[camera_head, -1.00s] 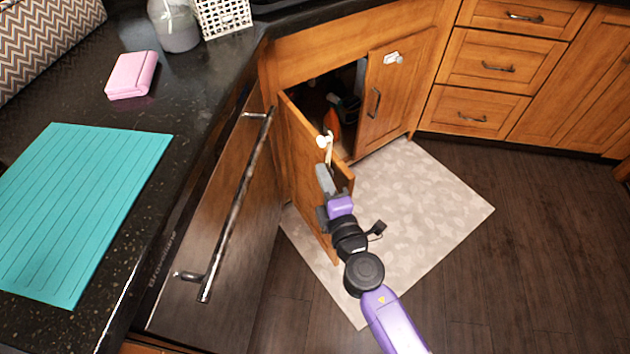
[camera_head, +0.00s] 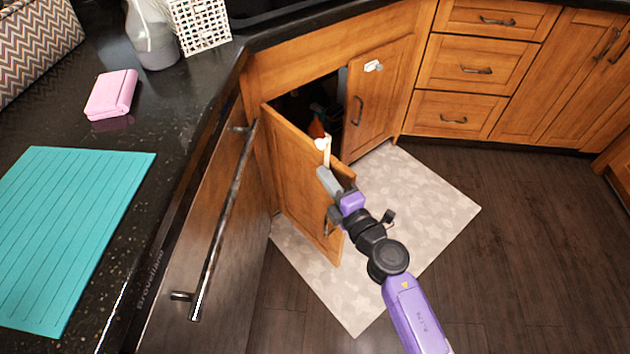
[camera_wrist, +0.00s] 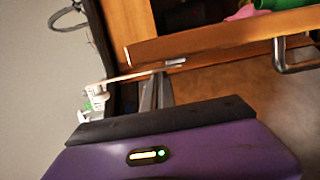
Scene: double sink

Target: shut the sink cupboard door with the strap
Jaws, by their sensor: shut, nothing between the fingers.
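The wooden sink cupboard door (camera_head: 298,175) stands partly open on the left of the cupboard opening. Its outer face and handle are towards me. The pale strap (camera_head: 326,150) sticks up at the door's top edge near its free end. In the wrist view the strap (camera_wrist: 130,77) runs from a white latch piece (camera_wrist: 97,95) to a grey end by the door edge. My gripper (camera_head: 325,178) is shut and empty, close to the outer face just below the strap. In the wrist view its fingers (camera_wrist: 157,90) are beside the strap; contact is unclear.
The other cupboard door (camera_head: 380,95) is shut, with a white catch (camera_head: 373,66) near its top. A dishwasher front (camera_head: 205,240) with a long bar handle stands left. A pale mat (camera_head: 430,200) covers the floor.

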